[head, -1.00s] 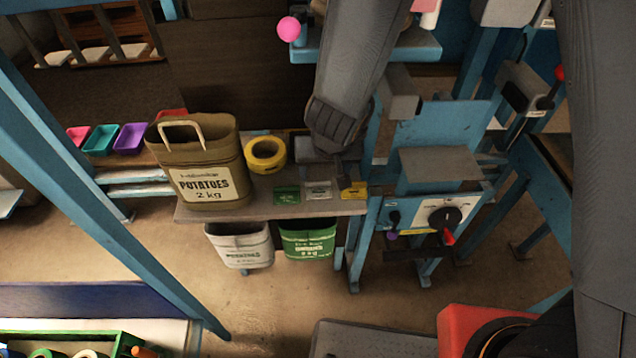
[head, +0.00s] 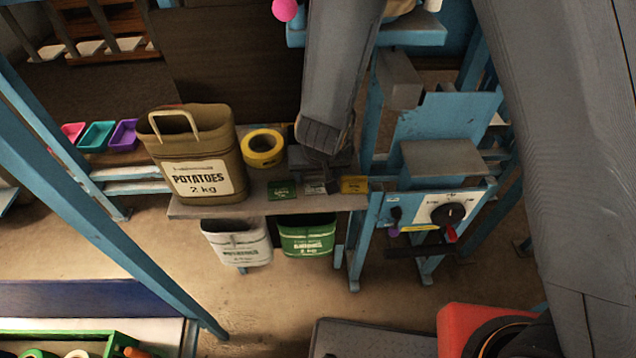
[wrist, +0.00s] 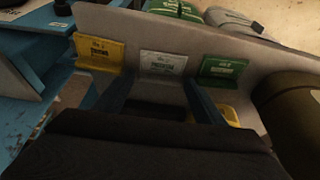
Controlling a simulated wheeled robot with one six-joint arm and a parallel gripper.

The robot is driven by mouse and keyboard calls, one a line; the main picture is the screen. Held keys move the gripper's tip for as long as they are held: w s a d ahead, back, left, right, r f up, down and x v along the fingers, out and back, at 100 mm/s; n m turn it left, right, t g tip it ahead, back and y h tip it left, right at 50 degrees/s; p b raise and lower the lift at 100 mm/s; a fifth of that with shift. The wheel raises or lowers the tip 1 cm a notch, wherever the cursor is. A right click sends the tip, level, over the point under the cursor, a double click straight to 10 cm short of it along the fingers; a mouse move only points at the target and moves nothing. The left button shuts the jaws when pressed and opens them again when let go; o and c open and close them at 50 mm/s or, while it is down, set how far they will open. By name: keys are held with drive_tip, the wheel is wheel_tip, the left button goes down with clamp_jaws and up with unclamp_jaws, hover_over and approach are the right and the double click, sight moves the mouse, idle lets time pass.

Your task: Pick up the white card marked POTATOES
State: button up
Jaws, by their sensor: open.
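The white card (head: 316,188) lies on the grey shelf between a green card (head: 281,190) and a yellow card (head: 354,184). In the wrist view the white card (wrist: 163,63) is in the middle, its print small and blurred. My gripper (wrist: 155,92) is open and empty; its two dark fingers point at the card, with the card just beyond the tips and roughly between them. In the head view my gripper (head: 325,170) hangs over the shelf just behind the white card, its fingers dark and hard to make out. I see no contact with the card.
A brown sack (head: 190,150) labelled POTATOES 2 kg and a yellow tape roll (head: 263,148) stand left of the cards on the shelf (head: 240,205). White (head: 237,243) and green (head: 307,236) sacks hang at the shelf's front. A blue machine (head: 440,160) stands close on the right.

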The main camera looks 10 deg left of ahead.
drive_tip(key=c, duration=0.8)
drive_tip(key=shift+r, duration=0.15)
